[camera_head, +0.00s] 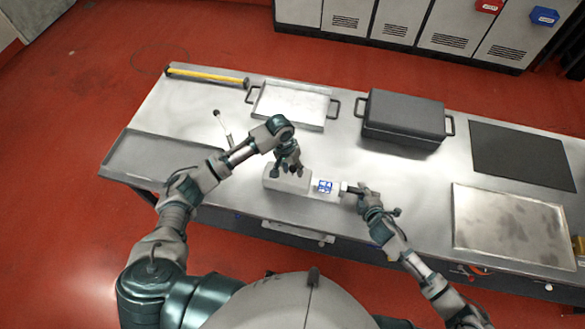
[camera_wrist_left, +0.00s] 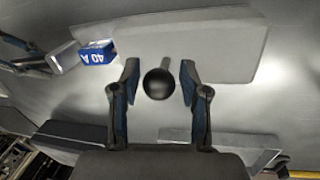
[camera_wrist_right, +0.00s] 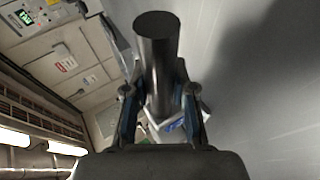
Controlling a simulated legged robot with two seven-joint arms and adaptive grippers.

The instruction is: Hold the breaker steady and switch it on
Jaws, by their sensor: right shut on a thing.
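The breaker (camera_head: 285,182) is a long light-grey box lying near the table's front edge, with a blue label (camera_head: 325,187) near its right end. In the left wrist view the label (camera_wrist_left: 97,53) reads 40 A. A lever with a black ball knob (camera_wrist_left: 159,84) stands out from the breaker's grey body (camera_wrist_left: 215,45). My left gripper (camera_head: 292,168) is over the breaker, its fingers (camera_wrist_left: 159,78) open on both sides of the knob, with gaps. My right gripper (camera_head: 353,189) is at the breaker's right end, shut on a dark cylindrical handle (camera_wrist_right: 157,55).
The metal table (camera_head: 400,185) also holds a black lidded case (camera_head: 405,115), a white tray (camera_head: 292,105), a dark mat (camera_head: 520,155), a metal tray (camera_head: 510,222), a yellow bar (camera_head: 205,76), a grey tray (camera_head: 150,155) and a black-knobbed rod (camera_head: 222,123). Cabinets (camera_head: 400,20) stand behind.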

